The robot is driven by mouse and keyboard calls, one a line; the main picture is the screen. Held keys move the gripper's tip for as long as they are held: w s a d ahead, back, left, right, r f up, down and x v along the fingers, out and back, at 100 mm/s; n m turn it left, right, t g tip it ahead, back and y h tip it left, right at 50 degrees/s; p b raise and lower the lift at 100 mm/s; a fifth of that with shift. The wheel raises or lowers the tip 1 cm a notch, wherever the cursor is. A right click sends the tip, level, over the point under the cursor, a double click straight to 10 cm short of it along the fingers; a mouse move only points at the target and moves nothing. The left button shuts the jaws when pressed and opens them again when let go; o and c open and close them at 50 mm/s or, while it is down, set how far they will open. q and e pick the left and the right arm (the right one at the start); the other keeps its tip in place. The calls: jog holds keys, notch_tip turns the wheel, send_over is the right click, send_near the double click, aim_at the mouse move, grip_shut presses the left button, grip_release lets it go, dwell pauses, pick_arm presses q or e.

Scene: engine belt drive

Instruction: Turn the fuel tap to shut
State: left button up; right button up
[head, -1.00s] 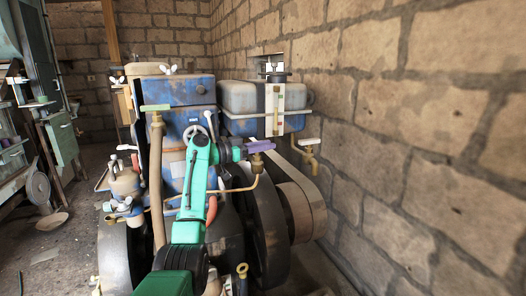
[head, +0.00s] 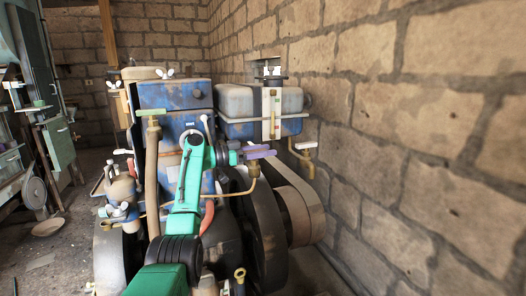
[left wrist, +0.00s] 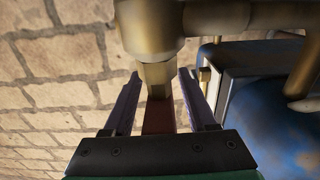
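My left gripper (head: 262,152) has purple fingers and is at the brass fuel tap (head: 254,169), right of the blue engine. In the left wrist view the fingers (left wrist: 158,104) stand apart, one on each side of the tap's brass hexagonal stem (left wrist: 155,78) and a dark red piece, likely its handle (left wrist: 159,117). Gaps show between the fingers and these parts, so the gripper is open around them. In the head view the fingers hide the top of the tap. My right gripper is in neither view.
A stone wall (head: 400,150) runs along the right. The flywheel (head: 262,235) and belt (head: 300,210) are below the tap. A white-handled brass tap (head: 303,155) is to the right, and a green-handled valve (head: 153,113) to the left. The blue tank (head: 235,128) is above.

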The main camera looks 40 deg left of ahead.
pick_arm(q)
jog(key=shift+s+a, duration=0.1)
jog(key=shift+s, duration=0.05)
jog(key=b+v, duration=0.4)
jog(key=v, duration=1)
jog(key=shift+a, duration=0.1)
